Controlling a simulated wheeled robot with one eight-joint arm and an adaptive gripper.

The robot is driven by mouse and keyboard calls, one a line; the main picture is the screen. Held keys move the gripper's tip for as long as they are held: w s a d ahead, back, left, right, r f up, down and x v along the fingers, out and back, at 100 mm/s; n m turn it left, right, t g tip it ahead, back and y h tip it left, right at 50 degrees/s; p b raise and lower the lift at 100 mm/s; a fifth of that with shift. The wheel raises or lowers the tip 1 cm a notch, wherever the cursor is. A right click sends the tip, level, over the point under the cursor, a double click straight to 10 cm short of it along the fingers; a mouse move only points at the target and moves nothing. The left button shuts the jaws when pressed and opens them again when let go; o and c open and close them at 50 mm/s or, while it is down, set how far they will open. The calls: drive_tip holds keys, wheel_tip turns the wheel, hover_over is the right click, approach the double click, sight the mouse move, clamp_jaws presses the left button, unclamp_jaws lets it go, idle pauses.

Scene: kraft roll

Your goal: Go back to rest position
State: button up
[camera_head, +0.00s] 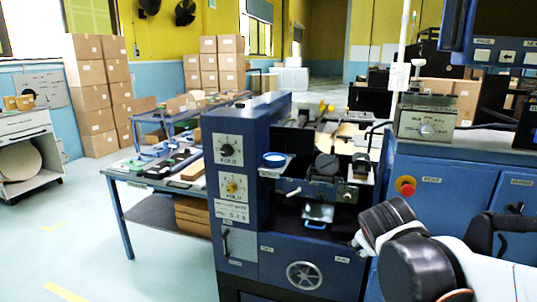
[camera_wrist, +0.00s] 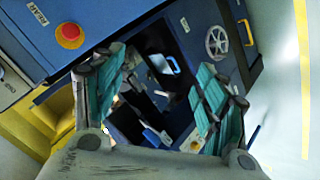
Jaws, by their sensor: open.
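My gripper (camera_wrist: 160,92) shows in the wrist view with its two teal-padded fingers spread apart. Nothing is held between the pads. Behind the gap is the blue machine (camera_wrist: 195,28), seen tilted, with its handwheel (camera_wrist: 216,41) beyond the right finger and a red button (camera_wrist: 69,36) at upper left. In the head view my arm (camera_head: 415,255) reaches in at the lower right, in front of the blue machine (camera_head: 290,240). I cannot make out the fingers there. No gripper contact with the machine shows.
The machine's handwheel (camera_head: 304,275) and red button (camera_head: 405,186) lie close to my arm. A worktable (camera_head: 128,178) with tools stands left of the machine. A white cabinet (camera_head: 25,150) and stacked cartons (camera_head: 97,95) are farther left. The floor (camera_head: 90,245) at front left is clear.

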drive_tip(key=s+a+f+m+g+y, duration=0.1)
drive_tip(key=s+a+f+m, duration=0.1)
drive_tip(key=s, duration=0.7)
drive_tip(key=s+a+f+m+g+y, duration=0.1)
drive_tip(key=s+a+f+m+y, duration=0.1)
drive_tip(key=s, duration=0.7)
drive_tip(key=shift+s+a+m+y, duration=0.3)
drive_tip(key=shift+s+a+m, duration=0.1)
drive_tip(key=shift+a+m, duration=0.25)
